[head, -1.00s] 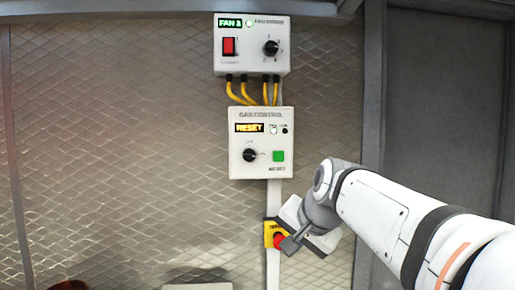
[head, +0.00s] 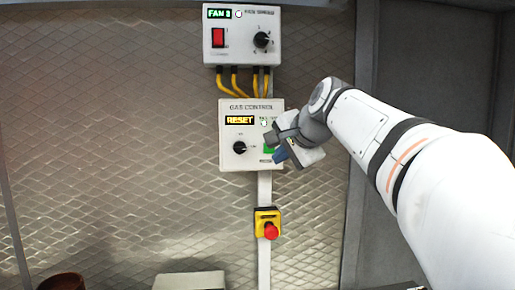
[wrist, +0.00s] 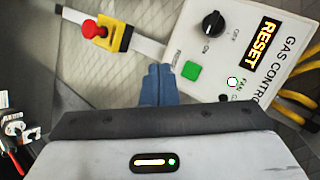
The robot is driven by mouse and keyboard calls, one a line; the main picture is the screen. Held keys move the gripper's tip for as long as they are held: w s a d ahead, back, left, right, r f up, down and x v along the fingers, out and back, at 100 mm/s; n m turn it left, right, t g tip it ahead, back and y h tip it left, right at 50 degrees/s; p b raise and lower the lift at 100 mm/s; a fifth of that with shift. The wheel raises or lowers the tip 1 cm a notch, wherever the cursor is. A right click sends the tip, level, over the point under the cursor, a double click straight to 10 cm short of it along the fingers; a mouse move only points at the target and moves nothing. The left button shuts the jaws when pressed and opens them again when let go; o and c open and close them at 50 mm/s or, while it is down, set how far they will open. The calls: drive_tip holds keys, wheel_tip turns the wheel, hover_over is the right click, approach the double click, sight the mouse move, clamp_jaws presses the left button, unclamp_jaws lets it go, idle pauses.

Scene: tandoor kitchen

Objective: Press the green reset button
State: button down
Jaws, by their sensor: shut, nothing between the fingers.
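The gas control box (head: 229,160) is a white panel on the wall, with a lit display reading RESET (head: 240,120) and a black knob (head: 239,147). The green button (wrist: 191,71) is at its lower corner, clear in the wrist view; in the head view the green button (head: 269,148) is partly hidden by my gripper. My gripper (head: 280,154) is in front of the box's lower right. In the wrist view my blue fingertips (wrist: 159,82) are together and empty, beside the green button. I cannot tell whether they touch the panel.
A red emergency button on a yellow base (head: 268,224) sits below on the conduit; it also shows in the wrist view (wrist: 95,30). The fan box (head: 241,35) is above, joined by yellow cables (head: 235,80). The wall to the left is clear.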

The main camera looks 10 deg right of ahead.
sight(274, 149)
drive_tip(key=shift+w+p, duration=1.6)
drive_tip(key=shift+w, duration=2.35)
drive_tip(key=shift+w, duration=0.15)
drive_tip(key=shift+w, duration=0.25)
drive_tip(key=shift+w+p, duration=0.4)
drive_tip(key=shift+p, duration=0.15)
drive_tip(key=shift+s+b, duration=0.45)
drive_tip(key=shift+s, duration=0.35)
drive_tip(key=shift+f, duration=0.1)
